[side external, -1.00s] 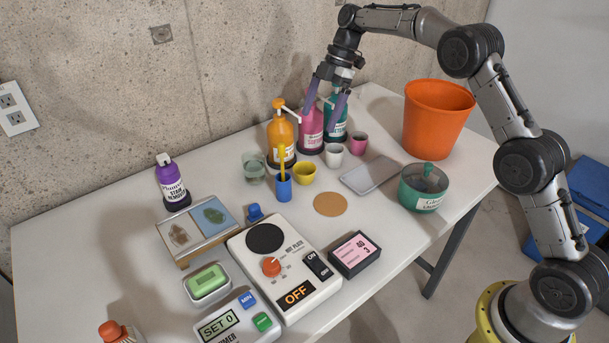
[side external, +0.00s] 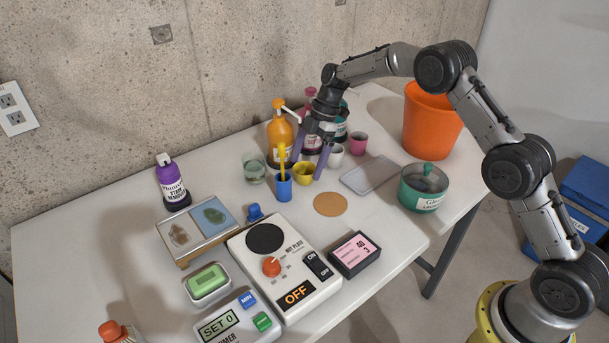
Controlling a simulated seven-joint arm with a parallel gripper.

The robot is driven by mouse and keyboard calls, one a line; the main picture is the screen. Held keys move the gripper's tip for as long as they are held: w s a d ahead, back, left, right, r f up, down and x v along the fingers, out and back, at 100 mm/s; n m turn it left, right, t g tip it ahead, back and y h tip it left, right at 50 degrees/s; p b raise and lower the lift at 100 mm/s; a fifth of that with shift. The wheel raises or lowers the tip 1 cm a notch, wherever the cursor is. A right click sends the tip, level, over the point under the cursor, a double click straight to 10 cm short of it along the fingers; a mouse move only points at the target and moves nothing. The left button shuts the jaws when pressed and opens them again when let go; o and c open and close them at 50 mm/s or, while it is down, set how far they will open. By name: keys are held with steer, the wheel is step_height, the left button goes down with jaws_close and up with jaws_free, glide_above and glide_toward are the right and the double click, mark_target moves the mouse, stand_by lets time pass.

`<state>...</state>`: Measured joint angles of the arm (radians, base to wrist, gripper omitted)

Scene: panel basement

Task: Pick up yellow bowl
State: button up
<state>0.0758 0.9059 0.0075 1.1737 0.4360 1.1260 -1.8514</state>
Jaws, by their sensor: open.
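The small yellow bowl (side external: 303,174) stands on the white table among the bottles and cups. My gripper (side external: 305,168) is open with its purple fingers pointing down, one on each side of the bowl. The left finger passes between the blue cup side and the bowl; the right finger is at the bowl's right side. The bowl is not lifted. I cannot tell whether the fingers touch it.
A blue cup with a yellow brush (side external: 284,188) stands close at left. A white cup (side external: 335,156), a pink cup (side external: 358,143) and an orange pump bottle (side external: 279,131) are near. A cork disc (side external: 330,204) lies in front, with some bare table around it.

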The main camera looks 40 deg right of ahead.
steer(key=shift+x, duration=1.25)
steer(key=c, duration=1.3)
steer(key=shift+r, duration=0.1)
